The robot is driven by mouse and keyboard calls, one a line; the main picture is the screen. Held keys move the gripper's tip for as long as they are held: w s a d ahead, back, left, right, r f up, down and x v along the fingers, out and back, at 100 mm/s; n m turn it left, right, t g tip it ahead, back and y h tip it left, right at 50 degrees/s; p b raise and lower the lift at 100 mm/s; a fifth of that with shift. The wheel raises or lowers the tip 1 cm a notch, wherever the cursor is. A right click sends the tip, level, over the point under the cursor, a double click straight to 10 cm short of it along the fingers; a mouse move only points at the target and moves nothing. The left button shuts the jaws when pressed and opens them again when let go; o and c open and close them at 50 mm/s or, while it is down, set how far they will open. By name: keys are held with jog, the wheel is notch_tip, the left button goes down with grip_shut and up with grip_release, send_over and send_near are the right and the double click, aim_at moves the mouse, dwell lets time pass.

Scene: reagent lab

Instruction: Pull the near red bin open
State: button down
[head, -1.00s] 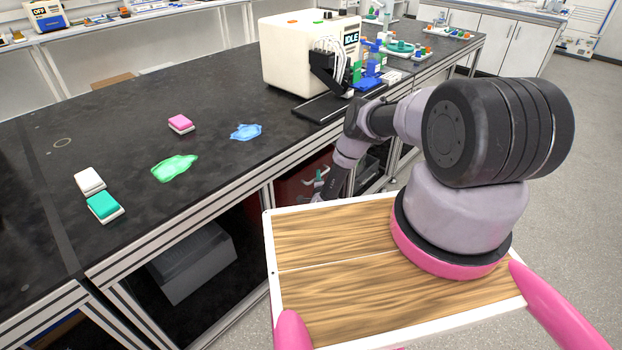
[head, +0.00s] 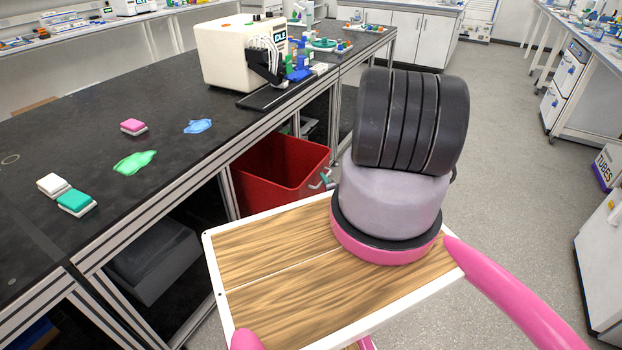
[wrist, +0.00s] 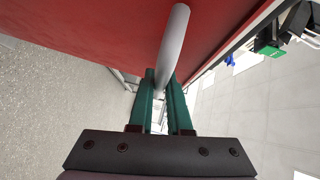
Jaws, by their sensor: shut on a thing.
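The red bin (head: 282,170) stands partly out from under the black bench in the head view, with its open top and inside showing. Its left part is still below the bench top. In the wrist view its red face (wrist: 90,22) fills the top, with a grey bar handle (wrist: 174,42) sticking out. My gripper (wrist: 160,82) has its two green fingers shut around this handle. In the head view only a small part of my gripper (head: 326,180) shows at the bin's right side; my arm hides the rest.
The bench (head: 90,100) carries a white machine (head: 236,55), coloured blocks and green and blue patches. A grey bin (head: 150,262) sits under the bench at lower left. The grey floor (head: 510,200) is clear to the right.

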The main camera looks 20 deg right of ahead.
jog(key=shift+s+d, duration=0.4)
jog(key=shift+s, duration=0.3)
jog(key=c, duration=0.9)
grip_release()
jog(key=v, duration=1)
jog(key=shift+s, duration=0.35)
